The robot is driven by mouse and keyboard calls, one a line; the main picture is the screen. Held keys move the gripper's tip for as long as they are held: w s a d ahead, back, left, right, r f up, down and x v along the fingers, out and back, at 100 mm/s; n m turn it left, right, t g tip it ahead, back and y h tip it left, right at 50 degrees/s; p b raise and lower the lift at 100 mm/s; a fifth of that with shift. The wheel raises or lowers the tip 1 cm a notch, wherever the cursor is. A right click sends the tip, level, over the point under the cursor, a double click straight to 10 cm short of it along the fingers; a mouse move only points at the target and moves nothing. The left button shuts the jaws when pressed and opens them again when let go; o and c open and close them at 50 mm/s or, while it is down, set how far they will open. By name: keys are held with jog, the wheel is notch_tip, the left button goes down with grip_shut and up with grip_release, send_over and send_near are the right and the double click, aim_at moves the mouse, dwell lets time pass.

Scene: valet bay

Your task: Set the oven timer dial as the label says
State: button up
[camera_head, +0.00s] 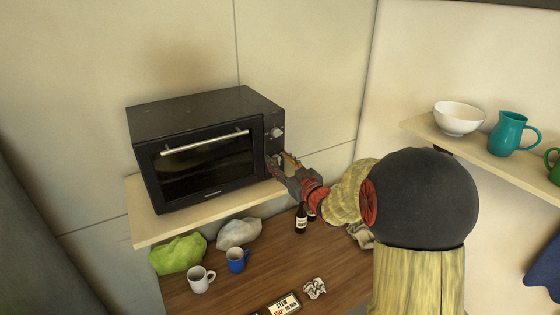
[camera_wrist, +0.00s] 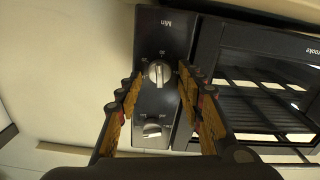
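The black oven (camera_head: 200,145) stands on a pale shelf, its door shut. Its control panel (camera_wrist: 165,30) fills the middle of the wrist view, which looks turned upside down. A silver dial (camera_wrist: 158,72) beside the word "Min" and small numbers sits between my fingers. A second silver dial (camera_wrist: 152,130) lies below it in that view. In the head view one dial (camera_head: 277,132) shows; the other is hidden behind my gripper (camera_head: 284,166). My gripper is open, its fingers either side of the "Min" dial, contact unclear. The label card (camera_head: 283,305) is partly cut off; its small text is hard to read.
The wooden counter (camera_head: 255,270) below holds a white mug (camera_head: 201,279), a blue mug (camera_head: 237,260), a dark bottle (camera_head: 301,218) and crumpled items. A right-hand shelf (camera_head: 475,150) bears a white bowl (camera_head: 459,118) and a teal jug (camera_head: 509,134). The oven shelf's edge (camera_head: 205,222) lies below my gripper's level.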

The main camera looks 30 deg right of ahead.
grip_shut()
dwell(0.5)
jog(key=shift+m+b, duration=0.6)
jog(key=shift+b, duration=0.1)
jog(key=shift+m, duration=0.3)
grip_release()
